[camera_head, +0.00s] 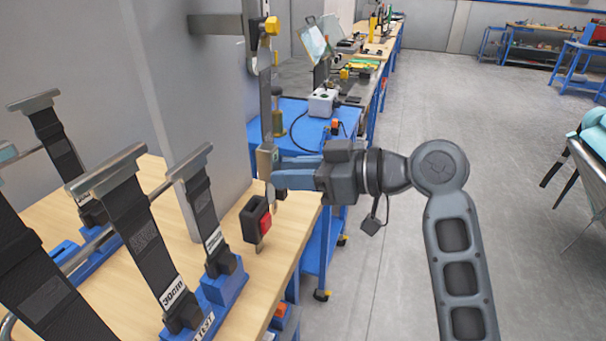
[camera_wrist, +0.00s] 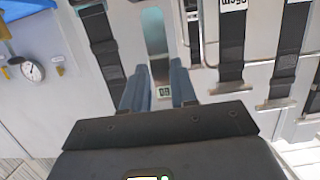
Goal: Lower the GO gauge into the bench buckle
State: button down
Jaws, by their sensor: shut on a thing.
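My gripper (camera_head: 268,178) is shut on the GO gauge (camera_head: 265,160), a flat, upright pale piece above the bench edge. The bench buckle (camera_head: 250,220) is black with a red button, and stands at the bench's right edge just below my gripper. The gauge's lower end is close to the buckle's top. I cannot tell whether they touch or whether the tip is in the slot, which is hidden.
Black straps with metal bars (camera_head: 140,235) stand in blue bases (camera_head: 222,290) on the wooden bench (camera_head: 265,300), left of the buckle. A grey column (camera_head: 190,110) rises behind. A blue cart (camera_head: 300,112) stands beyond.

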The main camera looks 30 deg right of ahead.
aim_at(272, 196)
jog(key=shift+w+a, duration=0.55)
jog(key=shift+w, duration=0.2)
jog(key=shift+w+a, duration=0.5)
jog(key=shift+w, duration=0.2)
jog(key=shift+f+b, duration=0.5)
jog(key=shift+b, duration=0.05)
jog(key=shift+f+b, duration=2)
jog(key=shift+f, duration=0.35)
dwell(0.3)
jog(key=c, duration=0.8)
grip_release()
jog(key=v, duration=0.7)
jog(key=shift+s+d+b, duration=0.2)
jog(key=shift+s+b, duration=0.05)
jog(key=shift+b, duration=0.15)
jog(key=shift+r, duration=0.1)
